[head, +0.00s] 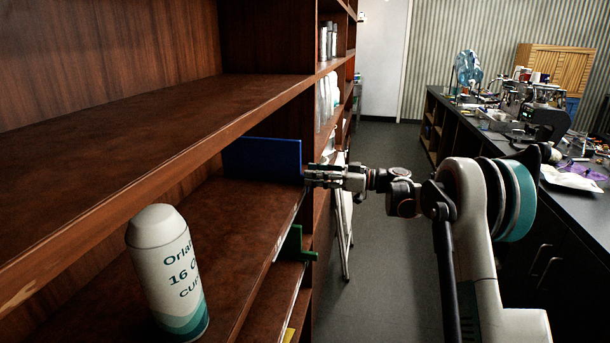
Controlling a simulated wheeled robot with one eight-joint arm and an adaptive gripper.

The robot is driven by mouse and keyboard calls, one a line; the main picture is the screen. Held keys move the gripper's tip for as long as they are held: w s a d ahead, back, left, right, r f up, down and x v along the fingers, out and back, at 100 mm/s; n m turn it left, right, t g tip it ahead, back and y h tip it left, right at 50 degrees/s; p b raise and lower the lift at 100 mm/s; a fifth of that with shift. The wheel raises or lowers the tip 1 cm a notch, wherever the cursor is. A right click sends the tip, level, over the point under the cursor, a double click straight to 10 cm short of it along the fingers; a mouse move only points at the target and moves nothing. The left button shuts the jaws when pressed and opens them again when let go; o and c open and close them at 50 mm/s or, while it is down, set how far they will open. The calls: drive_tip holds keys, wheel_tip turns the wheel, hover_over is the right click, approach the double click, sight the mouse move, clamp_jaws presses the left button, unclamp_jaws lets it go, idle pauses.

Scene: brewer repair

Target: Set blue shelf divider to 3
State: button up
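The blue shelf divider (262,160) stands upright on the wooden shelf (235,205), toward its far end. My gripper (308,176) is at the divider's right, front edge, reaching in from the right. Its fingertips overlap or meet that edge in the picture. The view is too small to tell whether the fingers are closed on it. A pale strip (290,228) runs along the shelf's front edge. No number on it can be read.
A white and teal canister (167,272) stands on the same shelf, nearer the camera. A green divider (293,243) and a yellow piece (289,335) show lower down. A dark counter (572,205) with equipment stands right. The grey aisle floor (375,230) is open.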

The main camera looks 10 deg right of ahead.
drive_tip(key=v, duration=0.8)
drive_tip(key=shift+r, duration=0.1)
drive_tip(key=s+a+r+m+h, duration=0.2)
drive_tip(key=s+a+m+h, duration=0.25)
drive_tip(key=s, duration=0.55)
drive_tip(key=s+a+r+m+h, duration=0.2)
drive_tip(key=s+a+m+h, duration=0.25)
drive_tip(key=s, duration=0.45)
drive_tip(key=s+d+f+m+h, duration=0.1)
drive_tip(key=s+d+f+h, duration=0.1)
drive_tip(key=s, duration=0.7)
drive_tip(key=s+d+f+m+h, duration=0.2)
drive_tip(key=s+f+h, duration=0.1)
drive_tip(key=s, duration=0.6)
drive_tip(key=s+d+f+m+t+h, duration=0.1)
drive_tip(key=s+d+f+m+h, duration=0.1)
drive_tip(key=s, duration=0.7)
drive_tip(key=shift+s+d+f+h, duration=0.2)
drive_tip(key=shift+d+f+h, duration=0.25)
drive_tip(key=shift+f, duration=0.55)
